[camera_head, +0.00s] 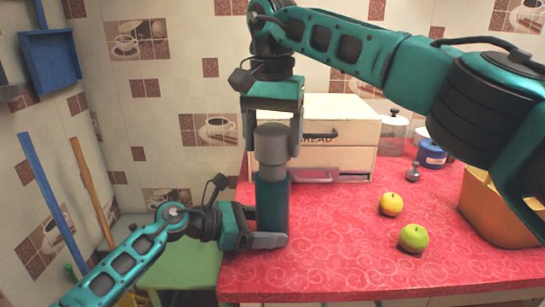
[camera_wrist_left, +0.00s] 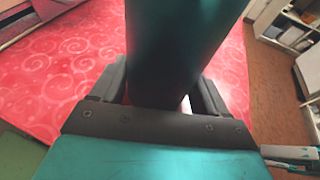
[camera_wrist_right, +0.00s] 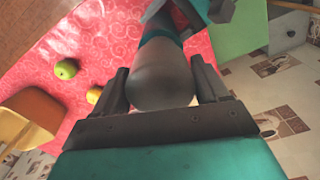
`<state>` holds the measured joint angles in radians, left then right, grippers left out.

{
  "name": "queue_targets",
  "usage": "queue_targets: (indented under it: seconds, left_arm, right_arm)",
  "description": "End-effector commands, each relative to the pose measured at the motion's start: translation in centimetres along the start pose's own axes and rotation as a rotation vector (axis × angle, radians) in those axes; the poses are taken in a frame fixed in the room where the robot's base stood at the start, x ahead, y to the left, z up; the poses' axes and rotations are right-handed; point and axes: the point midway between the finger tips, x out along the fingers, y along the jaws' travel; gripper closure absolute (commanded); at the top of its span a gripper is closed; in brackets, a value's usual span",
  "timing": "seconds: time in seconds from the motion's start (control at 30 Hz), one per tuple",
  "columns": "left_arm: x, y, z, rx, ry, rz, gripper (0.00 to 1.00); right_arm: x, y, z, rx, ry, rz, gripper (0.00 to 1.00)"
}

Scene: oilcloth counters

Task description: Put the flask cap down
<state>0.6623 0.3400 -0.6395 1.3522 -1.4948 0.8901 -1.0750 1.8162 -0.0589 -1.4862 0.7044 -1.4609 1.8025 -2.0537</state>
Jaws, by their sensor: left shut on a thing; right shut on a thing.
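A teal flask (camera_head: 272,205) stands upright near the left edge of the red counter. My left gripper (camera_head: 268,240) is shut around its lower body, which also fills the middle of the left wrist view (camera_wrist_left: 180,50). The grey flask cap (camera_head: 271,143) is at the top of the flask, in line with it. My right gripper (camera_head: 272,150) comes down from above and is shut on the cap, which shows between its fingers in the right wrist view (camera_wrist_right: 160,80). I cannot tell whether the cap is still seated on the flask or just apart from it.
A cream bread box (camera_head: 340,120) stands behind the flask. A yellow fruit (camera_head: 391,204), a green apple (camera_head: 414,238) and an orange-brown container (camera_head: 490,212) are to the right. A blue jar (camera_head: 432,154) stands farther back. The red counter (camera_head: 335,240) is clear between flask and fruit.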

Motion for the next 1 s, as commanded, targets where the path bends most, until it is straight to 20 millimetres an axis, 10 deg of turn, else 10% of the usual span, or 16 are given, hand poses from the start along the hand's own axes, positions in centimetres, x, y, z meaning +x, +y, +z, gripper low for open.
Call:
queue_targets:
  seconds: [0.67, 0.7, 1.0]
  left_arm:
    - [0.0, 0.0, -0.1, -0.001, 0.001, 0.0, 0.42]
    - [0.0, 0.0, -0.1, -0.001, 0.001, 0.0, 0.42]
    - [0.0, 0.0, -0.1, -0.001, 0.001, 0.0, 0.42]
  right_arm:
    - [4.1, 0.0, 0.0, 0.0, 0.0, 0.001, 0.55]
    - [4.0, 0.0, 0.0, 0.0, 0.0, 0.0, 0.23]
    - [4.0, 0.0, 0.0, 0.0, 0.0, 0.0, 0.01]
